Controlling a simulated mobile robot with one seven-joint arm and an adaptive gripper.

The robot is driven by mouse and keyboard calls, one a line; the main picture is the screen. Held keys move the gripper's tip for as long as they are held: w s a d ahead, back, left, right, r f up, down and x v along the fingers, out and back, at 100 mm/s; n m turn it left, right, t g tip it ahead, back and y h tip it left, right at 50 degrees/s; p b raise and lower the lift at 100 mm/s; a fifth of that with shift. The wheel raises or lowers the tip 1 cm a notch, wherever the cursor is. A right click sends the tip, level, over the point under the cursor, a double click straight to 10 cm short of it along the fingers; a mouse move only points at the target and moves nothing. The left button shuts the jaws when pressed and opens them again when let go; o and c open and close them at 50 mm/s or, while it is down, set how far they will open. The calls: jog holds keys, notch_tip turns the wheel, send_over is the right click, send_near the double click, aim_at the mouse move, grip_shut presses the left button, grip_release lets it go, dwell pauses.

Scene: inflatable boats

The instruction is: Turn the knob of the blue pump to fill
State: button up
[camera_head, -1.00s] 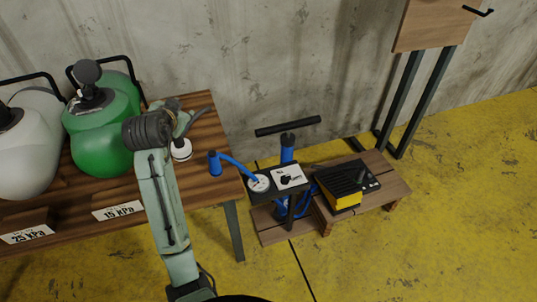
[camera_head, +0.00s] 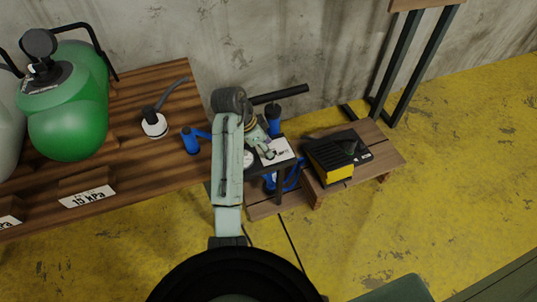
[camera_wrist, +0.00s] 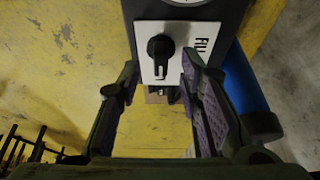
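The blue pump (camera_head: 274,127) stands on a low wooden platform, with its black T-handle (camera_head: 280,94) on top. Its white control plate (camera_head: 280,152) is partly hidden by my arm in the head view. In the wrist view, the black knob (camera_wrist: 160,46) sits on the white plate (camera_wrist: 205,30), its narrow end pointing down in the picture. The word FILL is on the plate to the knob's right. My gripper (camera_wrist: 160,78) is open, its fingers on either side below the knob, with no visible contact. It also shows at the plate in the head view (camera_head: 262,142).
A wooden table (camera_head: 130,98) with a green tank (camera_head: 68,110) stands left. A blue hose end (camera_head: 191,141) lies at its right edge. A black and yellow box (camera_head: 333,158) sits right of the pump. Yellow floor is free in front.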

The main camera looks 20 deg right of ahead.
jog(key=shift+d+f+p, duration=0.25)
jog(key=shift+f+p, duration=0.15)
jog(key=shift+f, duration=0.2)
jog(key=shift+d+f, duration=0.25)
jog(key=shift+f, duration=0.4)
jog(key=shift+c, duration=0.3)
grip_shut()
